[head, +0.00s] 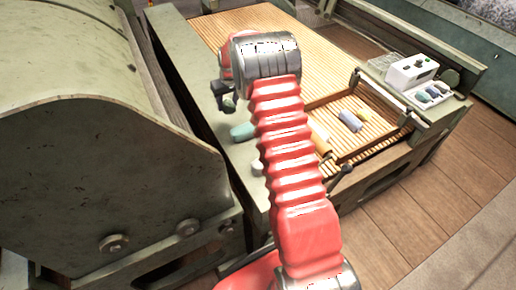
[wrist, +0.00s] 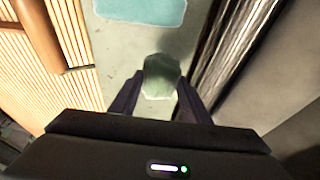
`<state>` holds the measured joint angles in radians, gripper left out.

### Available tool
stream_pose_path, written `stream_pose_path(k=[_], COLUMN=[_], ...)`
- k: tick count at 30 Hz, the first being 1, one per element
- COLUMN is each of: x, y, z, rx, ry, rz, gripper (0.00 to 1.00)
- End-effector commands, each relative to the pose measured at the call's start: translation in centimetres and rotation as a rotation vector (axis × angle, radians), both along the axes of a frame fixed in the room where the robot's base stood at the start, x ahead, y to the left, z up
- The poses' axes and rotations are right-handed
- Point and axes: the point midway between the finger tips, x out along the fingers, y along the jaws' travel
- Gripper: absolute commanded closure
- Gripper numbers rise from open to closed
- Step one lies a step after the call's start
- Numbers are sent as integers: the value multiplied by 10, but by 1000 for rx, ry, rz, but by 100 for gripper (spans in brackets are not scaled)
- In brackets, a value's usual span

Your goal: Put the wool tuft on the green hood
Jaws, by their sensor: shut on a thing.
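My gripper (wrist: 160,84) is shut on a small pale grey-green lump (wrist: 161,68), which looks like the wool tuft. In the head view my gripper (head: 226,97) shows left of my red arm, with the lump (head: 230,104) small and partly hidden below it. It is held over the bare metal strip of the lattice apron. The green hood (head: 90,120) is the big curved, worn cover filling the left of the head view. My gripper is to the right of it, apart from it. In the wrist view a grey-green surface (wrist: 275,75), probably the hood's side, shows at right.
A teal block (head: 243,131) lies on the metal strip; it also shows in the wrist view (wrist: 140,9). The slatted apron (head: 205,28) lies beyond. A wooden-framed tray (head: 352,153) holds a grey-blue cylinder (head: 351,121). A white control box (head: 411,72) stands at right.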

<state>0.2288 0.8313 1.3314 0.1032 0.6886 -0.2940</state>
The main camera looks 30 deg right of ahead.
Motion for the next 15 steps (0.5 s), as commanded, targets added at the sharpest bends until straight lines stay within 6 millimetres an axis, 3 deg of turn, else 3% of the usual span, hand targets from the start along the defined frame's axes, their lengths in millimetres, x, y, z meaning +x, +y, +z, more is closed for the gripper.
stream_pose_path(k=[10,15], x=[0,-1], y=[0,0], z=[-2,-21], rx=[0,1], ry=[0,4], rz=[0,-1], gripper=[78,78])
